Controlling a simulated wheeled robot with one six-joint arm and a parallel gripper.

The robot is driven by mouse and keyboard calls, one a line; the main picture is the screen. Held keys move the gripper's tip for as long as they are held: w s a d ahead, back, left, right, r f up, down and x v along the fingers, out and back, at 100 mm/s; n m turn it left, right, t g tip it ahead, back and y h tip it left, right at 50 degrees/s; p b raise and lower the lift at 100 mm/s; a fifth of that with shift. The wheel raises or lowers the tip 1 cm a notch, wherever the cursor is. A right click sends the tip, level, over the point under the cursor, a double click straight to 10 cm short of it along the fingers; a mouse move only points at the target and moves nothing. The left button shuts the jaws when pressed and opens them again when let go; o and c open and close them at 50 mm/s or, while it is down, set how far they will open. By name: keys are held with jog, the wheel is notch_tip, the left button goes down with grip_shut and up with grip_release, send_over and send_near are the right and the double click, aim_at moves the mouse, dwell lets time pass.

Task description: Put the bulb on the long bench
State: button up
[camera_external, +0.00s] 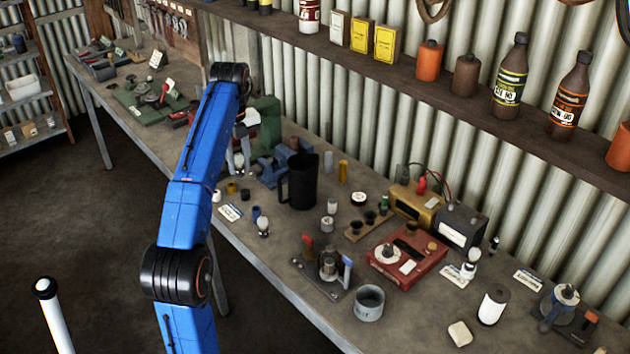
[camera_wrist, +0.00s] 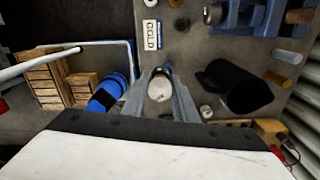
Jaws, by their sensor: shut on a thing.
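My gripper (camera_wrist: 160,82) is shut on a small pale round thing, which I take to be the bulb (camera_wrist: 160,90). In the wrist view, its rounded end shows between the two grey fingers. In the outside view, my gripper (camera_external: 239,160) is above the front part of the long bench (camera_external: 262,262), left of the black mug. The bench (camera_wrist: 215,62) also shows below the fingers in the wrist view. I cannot tell the exact gap between bulb and bench.
The black mug (camera_external: 300,184) stands close to the right, with a blue vise (camera_external: 272,170) behind. Small cups, a white-topped item (camera_external: 264,224) and a label card (camera_external: 230,212) crowd the front edge. A red box (camera_external: 406,254) and grey tin (camera_external: 369,302) stand farther right.

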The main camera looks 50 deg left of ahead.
dwell(0.4)
jog(key=w+d+f+m, duration=0.2)
jog(key=w+d, duration=0.3)
jog(key=d, duration=0.3)
jog(key=w+d+f+m, duration=0.2)
jog(key=w+d, duration=0.3)
jog(key=d, duration=0.2)
jog(key=m, duration=0.3)
send_over(350, 254)
jog(key=shift+h, duration=0.3)
notch_tip(350, 254, down, 13)
jog(key=shift+w+a+r, duration=0.1)
jog(key=o, duration=1.1)
jog(key=shift+c, duration=0.2)
jog(key=shift+o, duration=0.3)
notch_tip(350, 254, up, 12)
jog(key=shift+w+a+g, duration=0.3)
